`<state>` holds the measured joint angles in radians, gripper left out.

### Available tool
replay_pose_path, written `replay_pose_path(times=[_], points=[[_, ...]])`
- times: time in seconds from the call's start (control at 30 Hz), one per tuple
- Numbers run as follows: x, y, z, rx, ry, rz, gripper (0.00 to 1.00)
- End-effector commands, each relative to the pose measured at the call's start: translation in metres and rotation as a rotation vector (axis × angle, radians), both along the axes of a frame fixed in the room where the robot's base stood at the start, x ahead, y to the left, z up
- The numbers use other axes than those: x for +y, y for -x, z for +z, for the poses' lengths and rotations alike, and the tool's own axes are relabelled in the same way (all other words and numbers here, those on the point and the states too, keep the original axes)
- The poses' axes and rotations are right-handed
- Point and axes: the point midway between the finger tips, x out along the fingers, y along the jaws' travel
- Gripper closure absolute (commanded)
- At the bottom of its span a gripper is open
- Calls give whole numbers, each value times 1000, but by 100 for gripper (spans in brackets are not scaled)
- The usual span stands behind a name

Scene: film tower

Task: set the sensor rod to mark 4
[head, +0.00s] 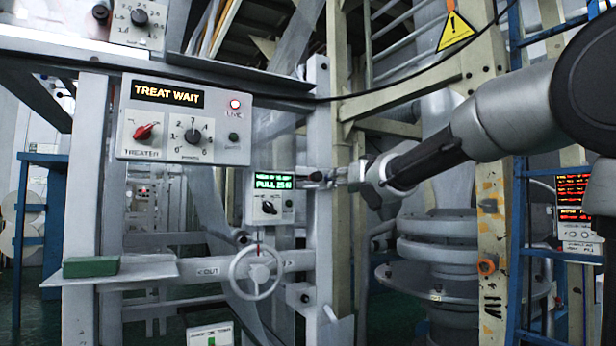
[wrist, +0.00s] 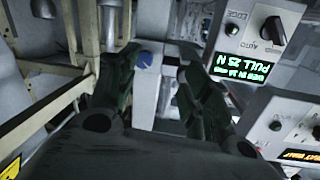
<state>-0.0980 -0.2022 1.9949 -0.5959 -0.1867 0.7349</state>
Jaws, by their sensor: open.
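A small blue round knob (wrist: 145,60) shows between the fingers in the wrist view, closer to the left finger, in front of a pale upright post (wrist: 146,90). It may be the end of the sensor rod; I cannot tell, and no rod marks are readable. My gripper (wrist: 159,54) is open, with nothing clearly held. In the head view my gripper (head: 338,178) is level beside the grey post (head: 318,230), just right of a small control box (head: 270,208) with a green "PULL 25 N" display. Contact with the knob cannot be told.
A panel (head: 183,150) reading "TREAT WAIT" is at upper left, with a red switch and a dial. A handwheel (head: 256,271) is below the control box. A green block (head: 91,267) lies on a ledge at left. A beige frame (head: 491,200) stands at right.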

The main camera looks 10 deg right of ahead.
Motion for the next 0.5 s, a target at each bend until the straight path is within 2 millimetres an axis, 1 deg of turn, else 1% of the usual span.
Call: replay_pose_path(times=[0.03,0.1,0.23,0.37,0.5], points=[[10,1,5,-27,54,34,51],[22,3,12,-65,110,79,51],[35,0,20,-102,137,119,51],[41,-16,20,-103,133,120,51],[49,-40,21,-103,133,119,51]])
